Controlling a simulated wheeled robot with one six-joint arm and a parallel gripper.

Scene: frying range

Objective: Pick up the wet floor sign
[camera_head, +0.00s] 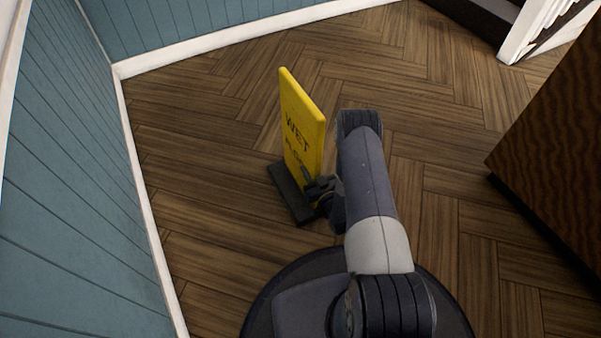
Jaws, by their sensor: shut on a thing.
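The wet floor sign (303,122) is a yellow upright panel with dark lettering on a dark flat base (287,194). It stands on the wooden floor left of my arm. My gripper (314,185) is at the lower right part of the panel, just above the base, and is shut on the sign. The gripper and wrist hide part of the lower lettering and the panel's lower right edge. I cannot tell whether the base is touching the floor.
Blue panelled walls (60,170) with white skirting (142,190) stand to the left and at the back. A dark brown wooden block of furniture (560,150) is at the right. A white object (545,30) is at the top right. Wooden floor (200,150) is clear around the sign.

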